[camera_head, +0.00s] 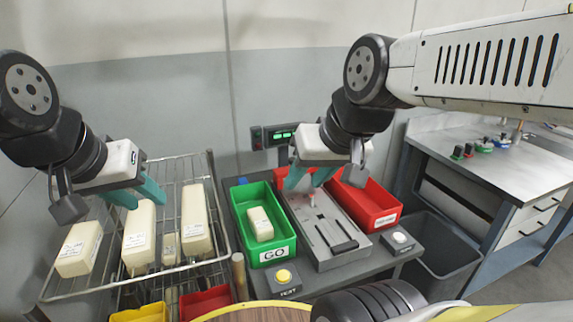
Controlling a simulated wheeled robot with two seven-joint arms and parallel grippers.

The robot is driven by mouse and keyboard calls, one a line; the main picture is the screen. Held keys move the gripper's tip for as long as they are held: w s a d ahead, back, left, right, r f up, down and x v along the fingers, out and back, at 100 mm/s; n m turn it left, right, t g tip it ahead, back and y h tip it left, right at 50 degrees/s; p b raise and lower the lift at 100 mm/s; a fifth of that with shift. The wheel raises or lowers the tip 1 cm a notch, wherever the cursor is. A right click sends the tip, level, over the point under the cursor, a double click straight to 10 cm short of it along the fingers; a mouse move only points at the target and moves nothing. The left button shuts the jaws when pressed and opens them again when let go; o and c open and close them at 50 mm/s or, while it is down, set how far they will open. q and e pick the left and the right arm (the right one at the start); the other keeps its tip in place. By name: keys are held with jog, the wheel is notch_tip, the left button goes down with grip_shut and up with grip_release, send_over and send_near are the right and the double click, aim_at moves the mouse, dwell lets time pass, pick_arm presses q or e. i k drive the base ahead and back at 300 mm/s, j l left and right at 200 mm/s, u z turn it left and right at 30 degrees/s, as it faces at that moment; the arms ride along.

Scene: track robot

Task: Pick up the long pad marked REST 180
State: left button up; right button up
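Several cream pads with white labels lie on the wire rack: a left one (79,249), a middle one (139,240), a right one (196,222) and a small one (170,249). The label print is too small to read, so I cannot tell which is REST 180. My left gripper (142,196) has its teal fingers apart at the far end of the middle pad; I cannot tell whether they touch it. My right gripper (310,180) has its fingers apart over the far end of the grey fixture (326,236), with no pad visible between them.
A green GO bin (278,251) holds a short cream pad (260,223). A red bin (384,219) stands right of the fixture. A yellow button (284,276) and a white button (400,237) sit at the front. A workbench (480,165) is at right.

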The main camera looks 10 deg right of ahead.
aim_at(140, 228)
jog(key=k+l+u, duration=0.1)
jog(key=u, duration=0.35)
jog(key=k+u, duration=0.15)
jog(key=u, duration=0.35)
jog(key=k+u, duration=0.15)
jog(key=u, duration=0.3)
